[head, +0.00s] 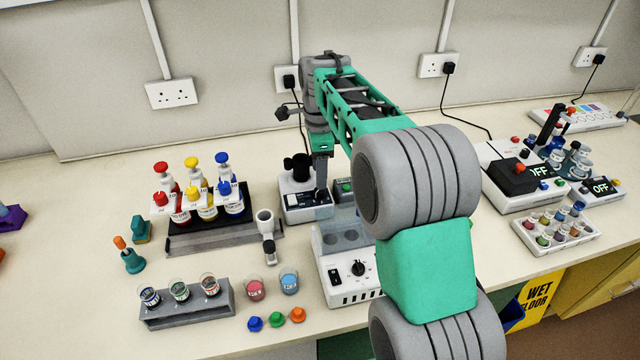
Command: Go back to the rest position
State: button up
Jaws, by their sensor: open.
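My green and grey arm reaches from the lower right up to a bend at the top middle, then down. My gripper (320,188) hangs at its end, small and partly hard to make out, in front of the white bench devices at the middle of the bench. It is open, and I see nothing held in it. Its fingertips are close to a white device (304,206) in the picture; I cannot tell whether they touch it. My forearm hides part of the bench behind it.
A white device with a knob (347,290) is near the front. Right are devices (520,195) and a vial rack (556,235).

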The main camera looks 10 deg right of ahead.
jog(key=shift+r, duration=1.2)
